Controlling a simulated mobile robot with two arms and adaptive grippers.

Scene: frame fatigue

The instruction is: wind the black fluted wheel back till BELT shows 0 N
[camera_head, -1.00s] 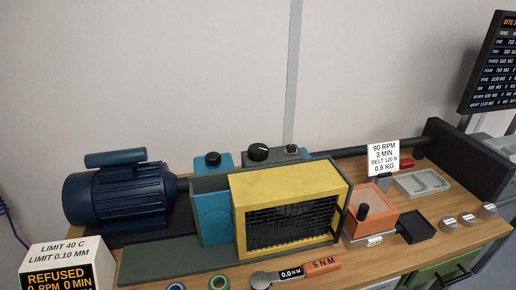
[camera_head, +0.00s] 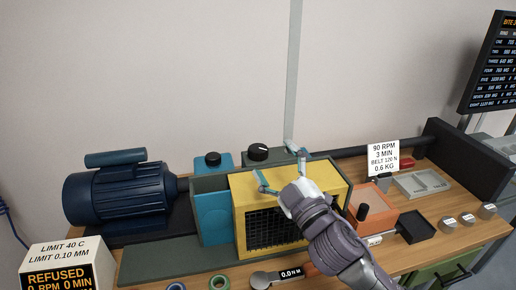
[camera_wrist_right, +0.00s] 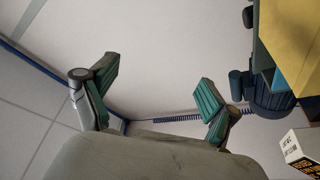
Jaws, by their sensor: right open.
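Two black knobs stand behind the yellow guard (camera_head: 285,185): a larger one with a pale mark (camera_head: 258,152) on a grey box, and a smaller one (camera_head: 212,159) on a blue housing (camera_head: 213,215). I cannot tell which is the fluted wheel, as fluting is too small to see. I make out no live BELT reading. My right gripper (camera_head: 280,166) is open and empty over the guard, just in front of the larger knob. Its open fingers also show in the right wrist view (camera_wrist_right: 160,90). My left gripper is out of view.
A dark blue motor (camera_head: 115,195) stands at left. A display box (camera_head: 65,268) at front left shows "REFUSED". An orange box (camera_head: 372,196) with a black post (camera_head: 363,212) and a grey tray (camera_head: 421,182) lie right. My right arm covers part of the guard's mesh.

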